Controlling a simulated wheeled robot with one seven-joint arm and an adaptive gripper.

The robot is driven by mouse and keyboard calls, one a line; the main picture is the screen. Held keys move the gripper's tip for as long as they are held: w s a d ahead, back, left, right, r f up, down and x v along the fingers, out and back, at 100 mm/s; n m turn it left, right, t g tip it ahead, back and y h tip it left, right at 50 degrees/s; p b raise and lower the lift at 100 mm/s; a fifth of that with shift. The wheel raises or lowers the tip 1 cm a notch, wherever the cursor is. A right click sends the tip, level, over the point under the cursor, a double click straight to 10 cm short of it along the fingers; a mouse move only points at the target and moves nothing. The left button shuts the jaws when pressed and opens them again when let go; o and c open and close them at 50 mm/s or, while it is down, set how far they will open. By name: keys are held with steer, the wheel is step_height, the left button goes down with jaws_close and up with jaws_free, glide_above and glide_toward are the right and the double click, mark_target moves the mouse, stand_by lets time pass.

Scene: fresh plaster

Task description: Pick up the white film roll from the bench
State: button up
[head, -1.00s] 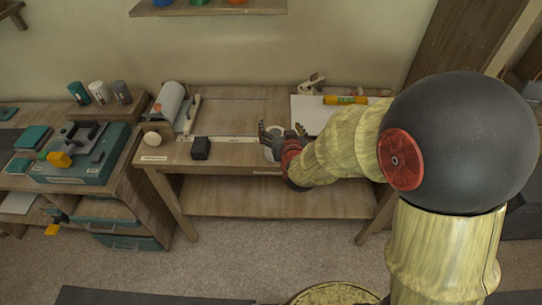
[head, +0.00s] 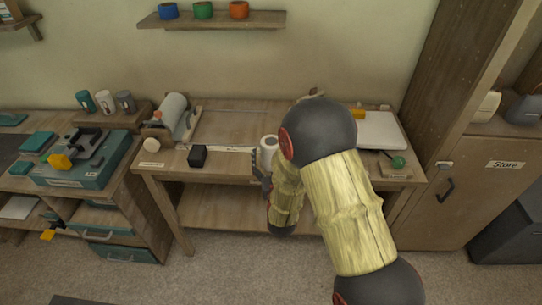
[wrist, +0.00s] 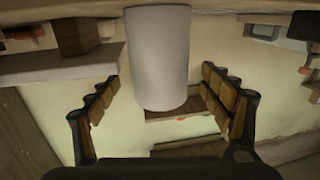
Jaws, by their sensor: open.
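The white film roll (head: 268,146) stands upright on the front part of the bench (head: 230,125), partly hidden by my arm in the head view. My gripper (head: 257,163) is low at the bench's front edge, just in front of the roll, and mostly hidden behind my arm. In the wrist view, which looks upside down, the roll (wrist: 157,55) fills the middle. The open fingers show to its left and right with gaps on both sides. I cannot tell how deep the roll sits between them.
A dark block (head: 198,156) and a roll dispenser (head: 174,115) stand left of the roll. A white board (head: 380,130) and a green ball (head: 398,162) are at the right. A wall shelf (head: 212,19) holds blue, green and orange rolls.

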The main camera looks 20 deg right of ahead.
steer(key=shift+w+d+f+b, duration=0.1)
steer(key=shift+w+d+b, duration=0.05)
steer(key=shift+w, duration=0.7)
steer(key=shift+w+d+f+b, duration=0.1)
steer(key=shift+w+b, duration=0.05)
steer(key=shift+w, duration=0.7)
steer(key=shift+c, duration=1.2)
steer(key=c, duration=1.3)
